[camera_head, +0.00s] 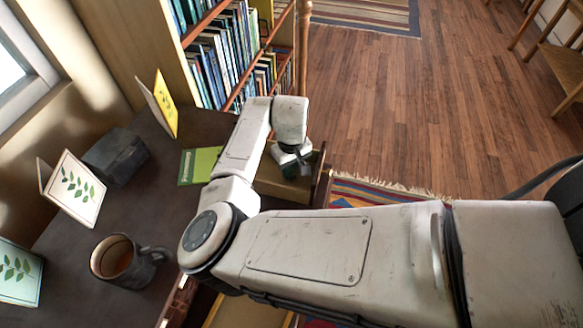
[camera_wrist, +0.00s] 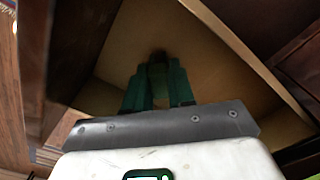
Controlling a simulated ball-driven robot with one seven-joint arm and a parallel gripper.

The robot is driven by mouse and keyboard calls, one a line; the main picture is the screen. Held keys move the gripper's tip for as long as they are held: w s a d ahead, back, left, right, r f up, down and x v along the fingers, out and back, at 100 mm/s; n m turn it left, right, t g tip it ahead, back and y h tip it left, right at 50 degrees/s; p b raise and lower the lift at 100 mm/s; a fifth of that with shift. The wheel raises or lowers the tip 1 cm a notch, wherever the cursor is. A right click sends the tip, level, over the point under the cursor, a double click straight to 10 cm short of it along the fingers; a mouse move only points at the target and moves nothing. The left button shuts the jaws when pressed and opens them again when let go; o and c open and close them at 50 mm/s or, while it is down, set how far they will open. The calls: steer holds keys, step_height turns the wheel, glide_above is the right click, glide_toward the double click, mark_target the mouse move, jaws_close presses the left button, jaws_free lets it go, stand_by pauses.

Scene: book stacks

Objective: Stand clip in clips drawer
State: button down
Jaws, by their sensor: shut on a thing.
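My gripper (camera_head: 293,168) points down into an open wooden drawer (camera_head: 276,186) at the desk's far right edge in the head view. In the wrist view the dark green fingers (camera_wrist: 158,82) reach down inside the drawer, whose light wood floor (camera_wrist: 118,52) shows around them. The fingers are close together, shut on a small dark brownish thing (camera_wrist: 158,58), probably the clip. Its shape is mostly hidden by the fingers, and I cannot tell whether it touches the drawer floor. My arm hides part of the drawer in the head view.
A green booklet (camera_head: 199,165) lies on the dark desk beside the drawer. A dark box (camera_head: 116,156), a mug (camera_head: 117,260) and standing cards (camera_head: 77,187) are further left. A bookcase (camera_head: 225,55) rises behind.

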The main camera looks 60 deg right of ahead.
mark_target(292, 167)
steer(key=shift+f, duration=0.15)
steer(key=c, duration=1)
jaws_free()
steer(key=shift+o, duration=0.2)
step_height(292, 167, up, 12)
steer(key=shift+r, duration=0.2)
